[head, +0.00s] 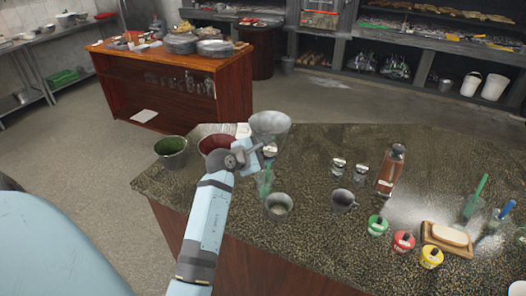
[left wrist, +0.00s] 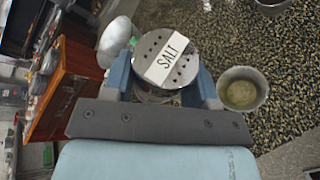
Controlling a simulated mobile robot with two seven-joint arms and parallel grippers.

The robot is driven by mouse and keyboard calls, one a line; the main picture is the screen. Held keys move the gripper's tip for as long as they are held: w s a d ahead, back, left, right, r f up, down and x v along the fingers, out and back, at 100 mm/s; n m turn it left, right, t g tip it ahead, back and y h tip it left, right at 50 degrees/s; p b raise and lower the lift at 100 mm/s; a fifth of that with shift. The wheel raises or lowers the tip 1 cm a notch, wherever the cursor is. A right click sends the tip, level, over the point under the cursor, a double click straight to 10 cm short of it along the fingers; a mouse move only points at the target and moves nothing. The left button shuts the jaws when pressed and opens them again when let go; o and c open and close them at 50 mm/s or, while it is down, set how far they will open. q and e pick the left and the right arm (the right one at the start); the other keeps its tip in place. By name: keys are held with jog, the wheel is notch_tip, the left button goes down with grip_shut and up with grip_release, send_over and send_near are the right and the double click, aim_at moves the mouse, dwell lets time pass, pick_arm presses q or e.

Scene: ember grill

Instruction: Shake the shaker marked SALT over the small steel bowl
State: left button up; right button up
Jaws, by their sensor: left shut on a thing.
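My left gripper (head: 262,158) is shut on the shaker marked SALT (head: 270,151). In the left wrist view, the shaker's pierced steel lid with its white SALT label (left wrist: 170,60) faces the camera between the fingers (left wrist: 168,88). The shaker is above the counter; its lower body is mostly hidden. The small steel bowl (head: 278,206) stands on the counter, nearer the front and slightly right of the gripper. The left wrist view shows the bowl (left wrist: 243,90) right of the shaker, apart from it, with something yellowish inside. My right gripper is not in view.
A green glass (head: 264,184) stands just below the gripper. Two small shakers (head: 338,166) (head: 360,173), a steel mug (head: 342,201) and a bottle (head: 391,171) stand to the right.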

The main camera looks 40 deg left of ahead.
aim_at(275, 154)
pick_arm(q)
jog(key=d, duration=0.2)
jog(key=w+d+n, duration=0.1)
jog(key=shift+d+h, duration=0.3)
jog(key=shift+d, duration=0.1)
jog(key=n+h, duration=0.1)
jog(key=n, duration=0.2)
jog(key=shift+r+g+h, duration=0.3)
jog(key=shift+h, duration=0.1)
jog(key=shift+n+h, duration=0.5)
jog(key=shift+n, duration=0.3)
jog(key=shift+d, duration=0.1)
